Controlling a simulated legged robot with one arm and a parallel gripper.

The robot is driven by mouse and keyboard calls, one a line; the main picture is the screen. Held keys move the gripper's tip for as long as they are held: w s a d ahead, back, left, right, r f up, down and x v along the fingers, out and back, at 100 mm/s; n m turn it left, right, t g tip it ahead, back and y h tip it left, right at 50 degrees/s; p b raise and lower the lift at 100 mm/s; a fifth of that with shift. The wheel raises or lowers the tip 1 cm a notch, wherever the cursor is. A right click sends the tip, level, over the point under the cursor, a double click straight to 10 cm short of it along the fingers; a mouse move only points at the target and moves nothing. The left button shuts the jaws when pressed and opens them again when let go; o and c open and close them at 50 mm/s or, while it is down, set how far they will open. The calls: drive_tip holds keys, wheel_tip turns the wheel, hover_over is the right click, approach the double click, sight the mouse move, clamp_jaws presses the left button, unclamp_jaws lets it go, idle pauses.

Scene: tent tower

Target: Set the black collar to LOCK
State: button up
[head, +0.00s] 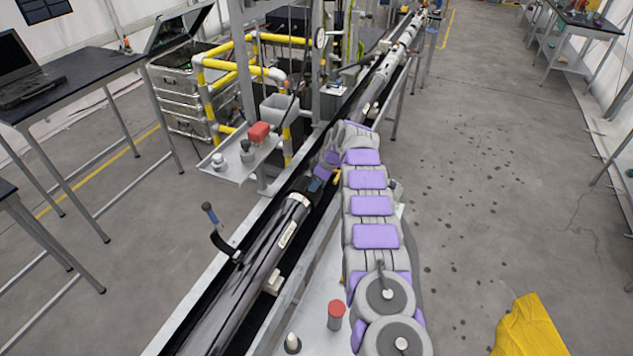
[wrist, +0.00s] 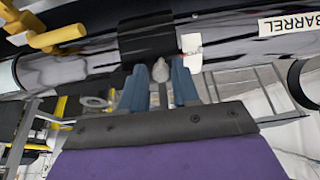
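In the wrist view the black collar (wrist: 147,40) wraps the dark barrel tube, left of the BARREL label. A small pale grey knob (wrist: 160,70) shows just below the collar. My gripper (wrist: 160,82) has two blue fingers, one on each side of the knob. Narrow gaps show between knob and fingers, so it looks open; contact with the collar cannot be told. A white tag with a small red mark (wrist: 191,48) sits at the collar's right edge. No LOCK marking can be read. In the head view my gripper (head: 318,183) is at the tube, and my arm hides part of it.
A yellow handle (wrist: 55,38) sticks out left of the collar. The BARREL label (wrist: 290,22) is on the tube. A lever with a blue grip (head: 210,212) stands beside the tube. A small shelf (head: 225,172) and yellow pipe frame are at left. Open floor lies to the right.

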drive_tip(key=shift+c, duration=0.4)
clamp_jaws()
